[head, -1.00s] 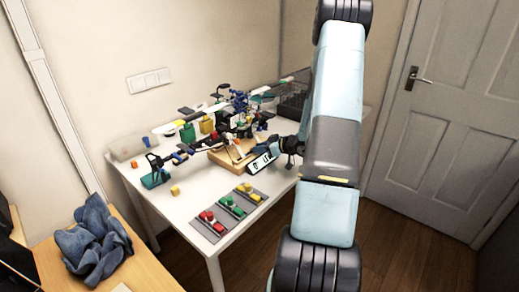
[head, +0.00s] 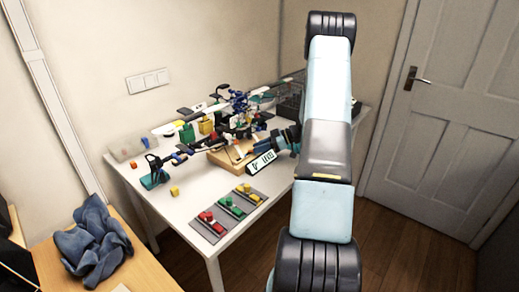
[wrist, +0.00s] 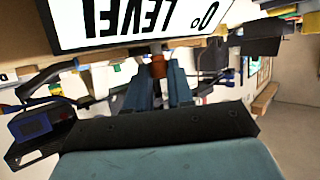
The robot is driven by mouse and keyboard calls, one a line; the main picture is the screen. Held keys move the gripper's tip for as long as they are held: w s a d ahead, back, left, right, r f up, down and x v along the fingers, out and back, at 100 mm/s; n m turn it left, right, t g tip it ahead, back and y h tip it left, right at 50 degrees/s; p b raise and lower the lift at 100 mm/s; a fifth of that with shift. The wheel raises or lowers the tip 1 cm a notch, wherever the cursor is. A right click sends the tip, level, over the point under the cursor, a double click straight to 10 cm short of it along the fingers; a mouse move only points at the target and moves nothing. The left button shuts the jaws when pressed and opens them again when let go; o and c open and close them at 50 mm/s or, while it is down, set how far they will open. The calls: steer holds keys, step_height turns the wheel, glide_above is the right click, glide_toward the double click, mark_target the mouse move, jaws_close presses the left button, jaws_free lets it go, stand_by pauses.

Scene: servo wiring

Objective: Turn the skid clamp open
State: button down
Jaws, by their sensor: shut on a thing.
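My gripper (wrist: 158,88) points at the board in the wrist view, with its two blue-grey fingers close together around a small orange-brown part (wrist: 158,66). This part sits just below the white LEVEL plate (wrist: 150,22), which reads upside down there. I cannot tell for sure whether it is the skid clamp's handle. In the head view the LEVEL plate (head: 262,162) leans at the front of the wooden block (head: 218,157), and my gripper (head: 276,141) is just behind and right of it, its tips mostly hidden.
Red, green and yellow blocks sit on grey plates (head: 228,213) at the table's front. Crowded coloured parts (head: 235,105) stand behind the wooden block. A loose yellow block (head: 174,191) lies at the left. The white table (head: 195,205) is bare around it.

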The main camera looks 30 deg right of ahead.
steer(key=n+g, duration=0.1)
steer(key=g, duration=0.1)
steer(key=n+g+y, duration=0.1)
steer(key=n+g, duration=0.3)
steer(key=shift+w+f, duration=0.1)
steer(key=shift+w, duration=0.25)
steer(key=shift+d+n+y, duration=0.1)
steer(key=shift+n+y, duration=0.2)
steer(key=shift+n, duration=0.1)
steer(key=c, duration=1)
jaws_free()
steer(key=v, duration=1.3)
steer(key=shift+w+d+r, duration=0.2)
steer(key=shift+w+d, duration=0.1)
